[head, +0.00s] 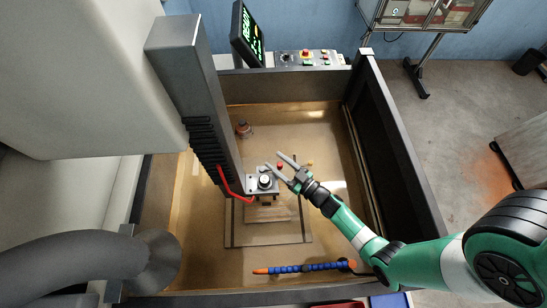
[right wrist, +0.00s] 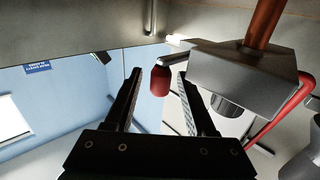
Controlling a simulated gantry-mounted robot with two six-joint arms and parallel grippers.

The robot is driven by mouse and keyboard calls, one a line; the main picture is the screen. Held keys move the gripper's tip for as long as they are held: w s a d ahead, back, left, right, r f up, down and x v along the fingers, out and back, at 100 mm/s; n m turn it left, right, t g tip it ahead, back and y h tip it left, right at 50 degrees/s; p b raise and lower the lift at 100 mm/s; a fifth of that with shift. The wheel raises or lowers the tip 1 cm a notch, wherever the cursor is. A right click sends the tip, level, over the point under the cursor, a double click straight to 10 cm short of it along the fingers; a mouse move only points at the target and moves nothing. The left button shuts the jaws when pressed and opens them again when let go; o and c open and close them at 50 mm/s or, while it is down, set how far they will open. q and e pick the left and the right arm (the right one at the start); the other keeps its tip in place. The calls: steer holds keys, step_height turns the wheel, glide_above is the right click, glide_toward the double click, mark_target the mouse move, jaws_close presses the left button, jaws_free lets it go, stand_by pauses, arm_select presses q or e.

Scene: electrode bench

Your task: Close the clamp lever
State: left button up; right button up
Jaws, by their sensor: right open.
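The clamp lever shows as a red knob (head: 279,166) on a short metal arm, beside the grey clamp head (head: 264,182) at the foot of the dark column. In the right wrist view the red knob (right wrist: 160,81) hangs off the metal arm of the block (right wrist: 238,75). My right gripper (head: 273,160) is open, with its fingers on either side of the knob. In the right wrist view the gripper (right wrist: 159,74) has gaps on both sides of the knob; contact is not visible. My left gripper is not in view.
A dark column (head: 195,90) rises beside the clamp, with a red curved tube (head: 228,187) at its foot. A blue segmented hose (head: 305,268) lies at the tank's front. A small orange-topped item (head: 243,130) stands behind. The tank's right wall (head: 400,150) borders my right arm.

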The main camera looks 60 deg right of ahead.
steer(key=p+v, duration=0.1)
steer(key=v, duration=0.4)
steer(key=shift+s+a, duration=0.1)
steer(key=shift+s, duration=0.15)
